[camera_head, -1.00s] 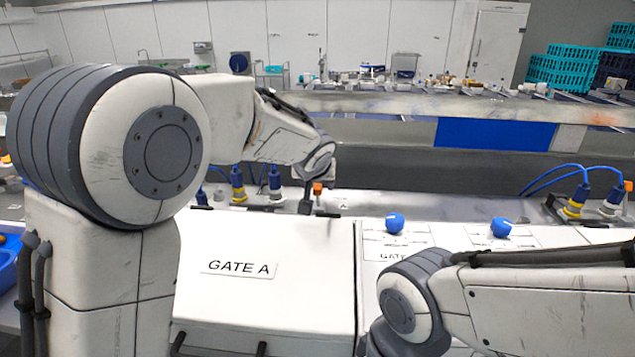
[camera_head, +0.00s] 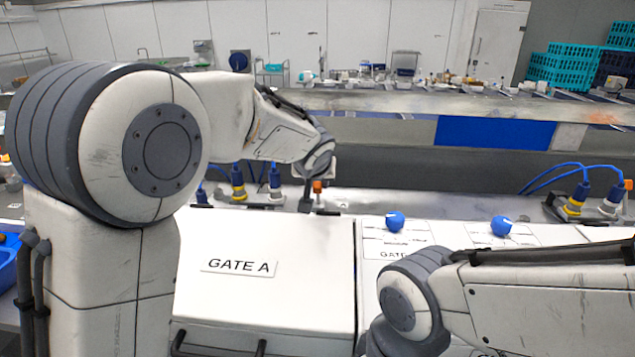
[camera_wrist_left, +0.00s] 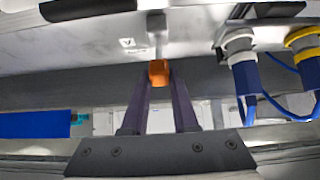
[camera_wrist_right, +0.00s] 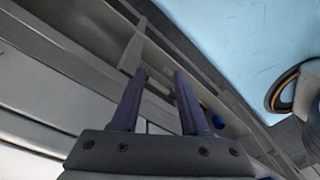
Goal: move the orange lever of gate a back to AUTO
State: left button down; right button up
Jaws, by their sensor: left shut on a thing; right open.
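The orange lever (camera_head: 317,187) of gate A stands behind the white GATE A box (camera_head: 265,300). In the left wrist view the orange lever tip (camera_wrist_left: 159,73) sits between the fingertips of my left gripper (camera_wrist_left: 158,78), which is shut on it. In the head view my left gripper (camera_head: 306,203) is mostly hidden behind its own wrist. My right gripper (camera_wrist_right: 160,78) is open and empty in the right wrist view. In the head view it is out of sight. The lever's AUTO marking cannot be read.
Plugs with blue and yellow collars (camera_head: 238,183) stand left of the lever. They also show close by in the left wrist view (camera_wrist_left: 242,65). Blue knobs (camera_head: 395,222) sit on the panel to the right. A second orange lever (camera_head: 628,185) is at the far right.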

dwell(0.8)
pick_arm(q)
jog(key=w+g+p, duration=0.1)
jog(key=p, duration=0.5)
jog(key=w+r+g+p, duration=0.1)
jog(key=p, duration=0.5)
jog(key=shift+w+r+g, duration=0.2)
jog(key=shift+g, duration=0.2)
jog(key=shift+w+f+g+p, duration=0.1)
jog(key=shift+w+g+p, duration=0.35)
jog(key=shift+g+p, duration=0.1)
jog(key=shift+w+f+g+p, duration=0.25)
jog(key=shift+w+g+p, duration=0.1)
jog(key=shift+w+g, duration=1)
